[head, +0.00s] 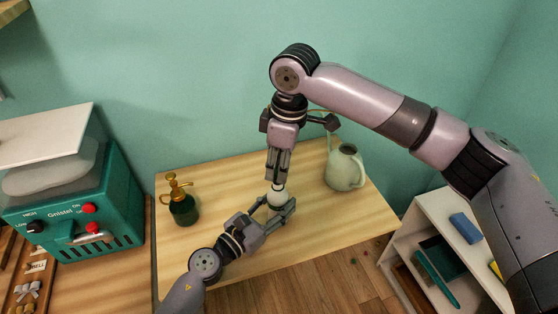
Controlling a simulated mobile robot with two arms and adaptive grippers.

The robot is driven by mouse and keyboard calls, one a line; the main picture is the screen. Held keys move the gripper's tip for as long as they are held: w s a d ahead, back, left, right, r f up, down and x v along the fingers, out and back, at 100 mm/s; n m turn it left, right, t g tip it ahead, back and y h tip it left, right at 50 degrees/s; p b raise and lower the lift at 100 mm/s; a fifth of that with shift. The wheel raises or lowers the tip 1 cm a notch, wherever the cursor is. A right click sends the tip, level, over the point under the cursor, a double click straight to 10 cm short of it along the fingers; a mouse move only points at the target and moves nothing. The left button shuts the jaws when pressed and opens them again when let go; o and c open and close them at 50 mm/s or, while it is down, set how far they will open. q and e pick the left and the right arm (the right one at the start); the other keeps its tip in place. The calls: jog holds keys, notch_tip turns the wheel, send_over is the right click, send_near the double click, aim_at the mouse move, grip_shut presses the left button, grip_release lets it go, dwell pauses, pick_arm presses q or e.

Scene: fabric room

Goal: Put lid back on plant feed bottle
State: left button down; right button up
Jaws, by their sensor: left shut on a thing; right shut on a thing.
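The plant feed bottle (276,200) is a small whitish bottle above or on the wooden table (225,160). My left gripper (281,207) is shut around the bottle's body from the lower left. My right gripper (278,180) points straight down right above the bottle and is shut on a small dark thing at the bottle's top, likely the lid. The fingers hide most of the lid, and I cannot tell whether it touches the bottle's neck.
A dark green sprayer with a brass top (181,203) stands left on the table. A pale green watering can (344,168) stands close to the right of my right gripper. A teal machine (75,205) is at the left, a white shelf (432,240) at the right.

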aim_at(278, 202)
dwell(0.4)
jog(key=shift+f, duration=0.85)
jog(key=shift+f, duration=0.6)
